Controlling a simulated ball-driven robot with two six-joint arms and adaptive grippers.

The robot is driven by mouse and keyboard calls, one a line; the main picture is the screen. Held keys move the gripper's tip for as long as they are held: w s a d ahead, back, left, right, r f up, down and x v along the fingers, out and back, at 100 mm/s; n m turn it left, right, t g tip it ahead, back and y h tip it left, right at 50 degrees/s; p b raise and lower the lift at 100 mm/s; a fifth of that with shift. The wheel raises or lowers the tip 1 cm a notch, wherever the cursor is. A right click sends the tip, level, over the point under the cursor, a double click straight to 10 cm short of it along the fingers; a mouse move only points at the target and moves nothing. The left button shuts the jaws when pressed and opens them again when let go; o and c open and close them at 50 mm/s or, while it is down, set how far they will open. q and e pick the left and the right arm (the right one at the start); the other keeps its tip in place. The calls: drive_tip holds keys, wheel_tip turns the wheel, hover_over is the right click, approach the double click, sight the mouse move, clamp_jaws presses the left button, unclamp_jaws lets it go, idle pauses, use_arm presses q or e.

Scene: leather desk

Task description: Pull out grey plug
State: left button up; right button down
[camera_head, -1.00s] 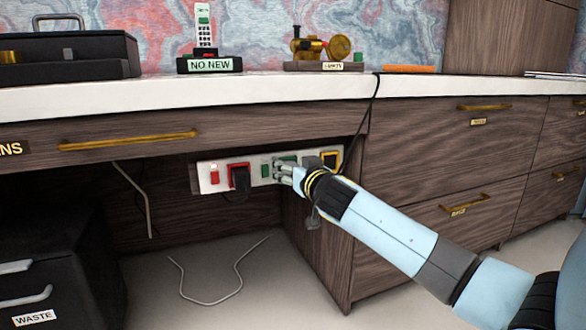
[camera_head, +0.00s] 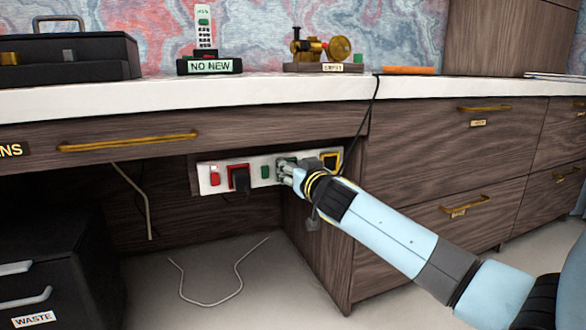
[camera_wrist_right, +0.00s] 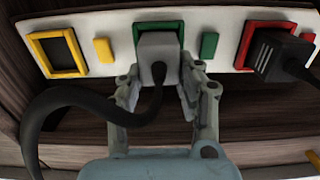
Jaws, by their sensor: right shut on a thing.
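The grey plug (camera_wrist_right: 158,58) sits in the green-framed socket (camera_wrist_right: 140,30) of the white socket strip, with a thick black cable (camera_wrist_right: 75,95) curving from it. My right gripper (camera_wrist_right: 158,82) has one finger on each side of the plug and is shut on it. In the head view my right gripper (camera_head: 287,172) is at the green socket and hides most of the plug. My left gripper is not in view.
A dark plug (camera_head: 238,184) sits in the red socket, left of the green one. The yellow socket (camera_head: 331,160) is empty. The white countertop (camera_head: 240,90) overhangs the strip, and a wooden cabinet (camera_head: 430,165) stands close on the right.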

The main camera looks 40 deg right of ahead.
drive_tip(key=shift+v, duration=2.45)
drive_tip(key=shift+f, duration=0.1)
drive_tip(key=shift+s, duration=0.1)
